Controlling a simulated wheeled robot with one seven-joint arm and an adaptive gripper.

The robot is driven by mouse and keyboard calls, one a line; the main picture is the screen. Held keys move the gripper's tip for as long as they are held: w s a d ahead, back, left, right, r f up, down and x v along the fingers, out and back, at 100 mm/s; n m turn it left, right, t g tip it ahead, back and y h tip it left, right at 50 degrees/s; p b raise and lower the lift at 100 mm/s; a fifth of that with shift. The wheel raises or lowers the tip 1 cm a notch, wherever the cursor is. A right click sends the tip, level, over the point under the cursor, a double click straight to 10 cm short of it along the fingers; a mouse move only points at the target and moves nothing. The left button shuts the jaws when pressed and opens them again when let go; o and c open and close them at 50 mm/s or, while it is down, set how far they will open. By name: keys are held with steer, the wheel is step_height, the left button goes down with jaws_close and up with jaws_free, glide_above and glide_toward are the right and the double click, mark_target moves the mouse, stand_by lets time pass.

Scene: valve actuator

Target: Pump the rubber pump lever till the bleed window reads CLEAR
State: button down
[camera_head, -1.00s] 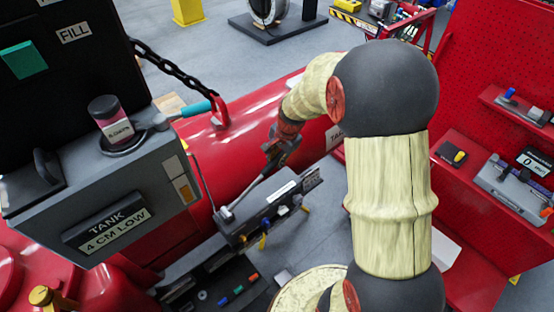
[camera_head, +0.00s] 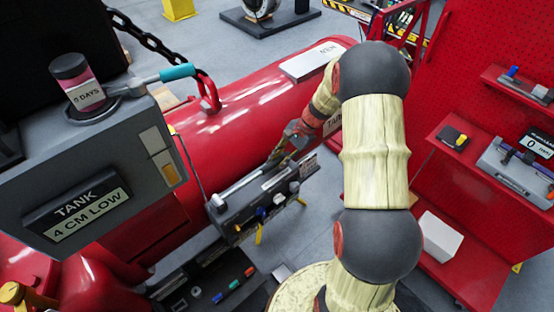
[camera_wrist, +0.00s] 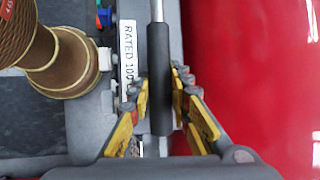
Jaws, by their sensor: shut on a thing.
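The pump lever (camera_head: 238,188) is a pale metal rod running up and right from the left end of the dark pump body (camera_head: 262,200). Its black rubber grip (camera_wrist: 160,80) fills the middle of the wrist view. My gripper (camera_head: 285,152) is at the lever's upper end. In the wrist view its yellow-padded fingers (camera_wrist: 160,105) stand on both sides of the grip, shut on it. The label on the pump body is partly covered by the fingers. I cannot make out a bleed window or its reading.
A grey box with a "TANK 4 CM LOW" sign (camera_head: 77,210) and a teal-handled lever (camera_head: 177,72) stands left. The red cylinder (camera_head: 235,115) lies close behind the pump. A red pegboard with shelves (camera_head: 470,165) is at right. Grey floor shows between.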

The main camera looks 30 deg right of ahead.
steer(key=c, duration=1.6)
jaws_free()
steer(key=shift+r, duration=0.15)
steer(key=v, duration=1.2)
